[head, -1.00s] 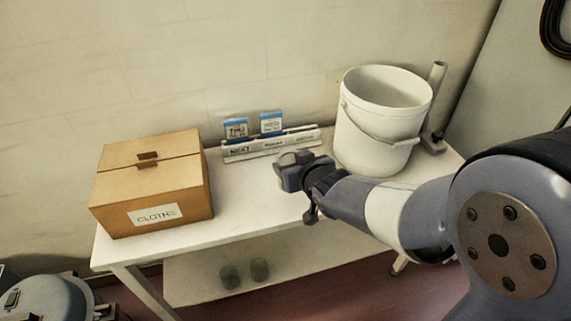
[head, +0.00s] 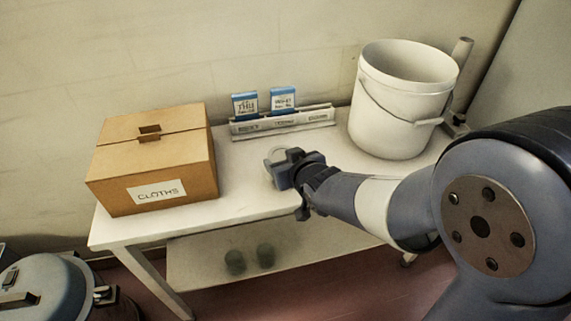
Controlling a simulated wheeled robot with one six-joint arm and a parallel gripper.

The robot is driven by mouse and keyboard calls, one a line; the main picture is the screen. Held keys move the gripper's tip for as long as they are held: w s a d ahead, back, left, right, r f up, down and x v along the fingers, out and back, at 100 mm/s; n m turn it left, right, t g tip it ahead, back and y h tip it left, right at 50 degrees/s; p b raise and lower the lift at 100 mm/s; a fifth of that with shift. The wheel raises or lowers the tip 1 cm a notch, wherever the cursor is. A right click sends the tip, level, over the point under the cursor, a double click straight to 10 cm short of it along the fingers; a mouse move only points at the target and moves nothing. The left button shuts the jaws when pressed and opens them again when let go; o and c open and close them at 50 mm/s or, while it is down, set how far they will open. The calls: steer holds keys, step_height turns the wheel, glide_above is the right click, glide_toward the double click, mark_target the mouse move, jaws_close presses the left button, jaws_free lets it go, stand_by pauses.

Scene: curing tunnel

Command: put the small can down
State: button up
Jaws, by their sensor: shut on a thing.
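My gripper (head: 282,168) is over the middle of the white table (head: 232,163), between the cardboard box and the white bucket. It is shut on the small can (head: 277,154), whose pale round top shows just beyond the fingers. The fingers and wrist hide most of the can. I cannot tell whether its base touches the table top.
A box marked CLOTHS (head: 155,165) stands on the left. A rack (head: 283,121) with two blue-topped cards is behind the gripper. A white bucket (head: 400,105) stands on the right. Two dark cups (head: 250,259) are on the lower shelf. The table is bare around the gripper.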

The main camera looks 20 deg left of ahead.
steer(key=shift+f, duration=0.2)
steer(key=shift+f, duration=0.1)
steer(key=o, duration=1.2)
steer(key=shift+r, duration=0.2)
steer(key=shift+p+v, duration=1.3)
steer(key=shift+v, duration=4.7)
steer(key=shift+f, duration=0.1)
